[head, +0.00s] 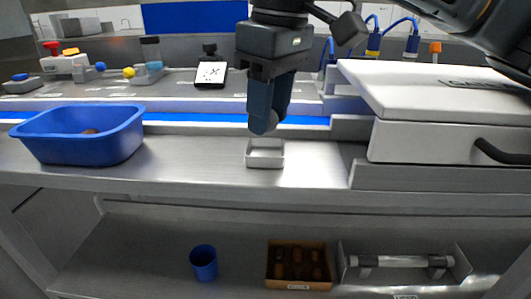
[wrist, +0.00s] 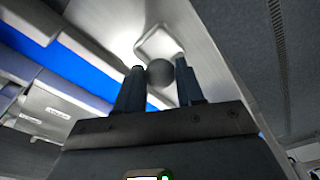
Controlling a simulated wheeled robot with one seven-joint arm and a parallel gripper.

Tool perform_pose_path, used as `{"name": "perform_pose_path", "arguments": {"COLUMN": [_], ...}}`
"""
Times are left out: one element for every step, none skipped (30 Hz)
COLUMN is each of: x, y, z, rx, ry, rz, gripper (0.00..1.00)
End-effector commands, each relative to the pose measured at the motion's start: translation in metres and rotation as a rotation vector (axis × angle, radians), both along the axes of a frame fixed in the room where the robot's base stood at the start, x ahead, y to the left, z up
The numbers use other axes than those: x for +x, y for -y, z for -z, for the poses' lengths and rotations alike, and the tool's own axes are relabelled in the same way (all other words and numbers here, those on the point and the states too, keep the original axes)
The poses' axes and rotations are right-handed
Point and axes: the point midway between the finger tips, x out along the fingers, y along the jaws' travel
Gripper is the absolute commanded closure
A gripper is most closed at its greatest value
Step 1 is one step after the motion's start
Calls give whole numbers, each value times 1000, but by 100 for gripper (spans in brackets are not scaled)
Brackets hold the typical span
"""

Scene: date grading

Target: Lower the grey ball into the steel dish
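My gripper (head: 264,122) is shut on the grey ball (wrist: 160,72), which sits between the two fingertips in the wrist view. In the head view the ball (head: 272,120) shows only in part behind the finger. The steel dish (head: 265,160) is a small square dish on the steel counter, just below my gripper. In the wrist view the dish (wrist: 152,40) lies just beyond the ball, partly hidden by it. The ball is held above the dish, apart from it in the head view.
A blue tub (head: 80,150) with a brown item stands left on the counter (head: 200,165). A white lidded box (head: 440,115) with a black handle stands right. A blue strip runs behind the dish. A shelf below holds a blue cup (head: 204,263) and a box of brown items (head: 298,282).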

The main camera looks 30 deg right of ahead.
Motion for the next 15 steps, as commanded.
{"name": "perform_pose_path", "arguments": {"x": [0,0,0,0,0,0,0,0,0,0,0,0,0,0,0], "y": [0,0,0,0,0,0,0,0,0,0,0,0,0,0,0], "z": [0,0,0,0,0,0,0,0,0,0,0,0,0,0,0], "rx": [0,0,0,0,0,0,0,0,0,0,0,0,0,0,0], "ry": [0,0,0,0,0,0,0,0,0,0,0,0,0,0,0], "rz": [0,0,0,0,0,0,0,0,0,0,0,0,0,0,0], "gripper": [57,54,51,48,45,41,38,35,35,35,35,35,35,35,35]}}
